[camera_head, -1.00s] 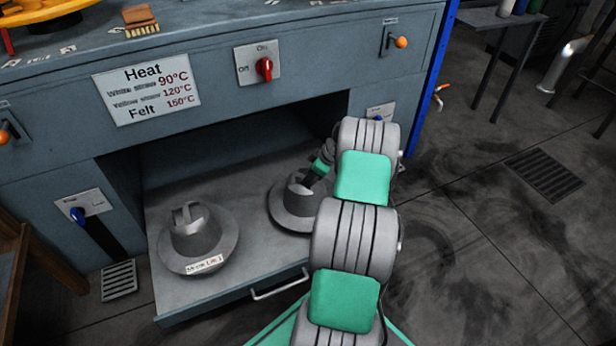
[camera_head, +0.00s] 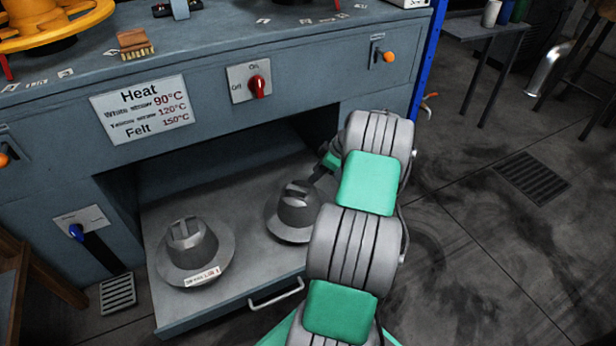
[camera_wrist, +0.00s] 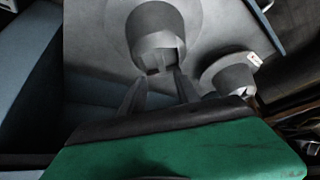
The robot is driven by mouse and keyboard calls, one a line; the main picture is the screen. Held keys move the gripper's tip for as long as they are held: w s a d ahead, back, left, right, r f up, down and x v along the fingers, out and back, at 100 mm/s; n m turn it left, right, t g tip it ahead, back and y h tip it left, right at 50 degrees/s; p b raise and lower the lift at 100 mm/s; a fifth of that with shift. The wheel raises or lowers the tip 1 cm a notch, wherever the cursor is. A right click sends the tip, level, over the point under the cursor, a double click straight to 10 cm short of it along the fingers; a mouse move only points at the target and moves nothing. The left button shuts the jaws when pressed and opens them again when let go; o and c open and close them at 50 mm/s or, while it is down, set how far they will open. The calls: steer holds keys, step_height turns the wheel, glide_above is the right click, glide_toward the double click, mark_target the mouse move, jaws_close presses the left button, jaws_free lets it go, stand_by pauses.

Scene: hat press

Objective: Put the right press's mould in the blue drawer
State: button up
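Two grey hat-shaped moulds stand upright in a pulled-out drawer (camera_head: 240,276) under the press bench. The left mould (camera_head: 196,250) has a white label on its brim, and the right mould (camera_head: 296,212) stands apart from it. Both have a raised bar on top. My gripper (camera_wrist: 159,78) is open in the wrist view, its two dark fingers spread at the top of the nearer mould (camera_wrist: 153,27). I see nothing held between them. The labelled mould (camera_wrist: 228,76) shows further right there. In the head view my arm mostly hides my gripper.
The bench front carries a red switch (camera_head: 258,86), a heat sign (camera_head: 141,107) and levers with orange knobs (camera_head: 388,57). A blue-handled lever (camera_head: 78,232) is left of the drawer. A blue post (camera_head: 428,60) stands at the bench's right end. The floor right of it is open.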

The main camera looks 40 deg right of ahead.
steer(key=w+a+r+m+g, duration=0.1)
steer(key=a+r, duration=0.3)
steer(key=a, duration=0.3)
steer(key=a+r+h, duration=0.1)
steer(key=a+r, duration=0.3)
steer(key=a, duration=0.4)
steer(key=w+a+r+m+g, duration=0.1)
steer(key=a+r, duration=0.3)
steer(key=a, duration=0.3)
steer(key=s+a+r+m+g+h, duration=0.1)
steer(key=s+a+r+m, duration=0.1)
steer(key=s+a, duration=1.5)
steer(key=shift+s+a+m+h, duration=0.2)
steer(key=shift+m+h, duration=0.2)
steer(key=shift+m, duration=0.5)
steer(key=shift+w, duration=0.1)
steer(key=shift+c, duration=0.5)
